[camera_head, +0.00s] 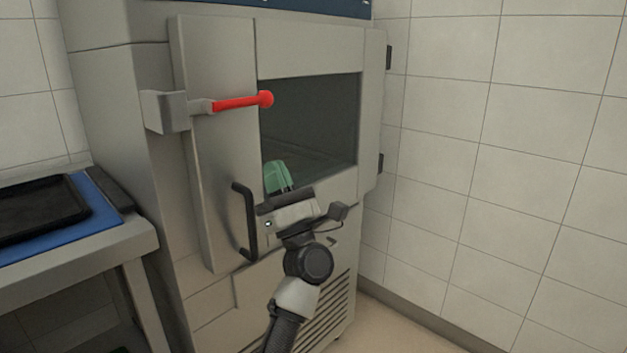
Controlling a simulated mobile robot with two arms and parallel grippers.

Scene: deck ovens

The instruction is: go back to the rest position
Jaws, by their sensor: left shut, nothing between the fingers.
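My left gripper (278,177) is in front of the lower part of the oven door's window. Its green fingertips are together and nothing shows between them. The arm rises from the bottom edge of the head view, and the wrist hides part of the lower door. The grey oven door (222,160) has a dark window (315,120), a red lever (240,102) at its upper left and a black bar handle (248,222) beside my gripper. The door looks shut or nearly so; I cannot tell which. My right gripper is not in view.
A table (100,250) at the left bears a blue mat (95,225) and a dark tray (40,212). White tiled walls (510,150) stand behind and to the right of the oven. A strip of bare floor (390,325) shows at lower right.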

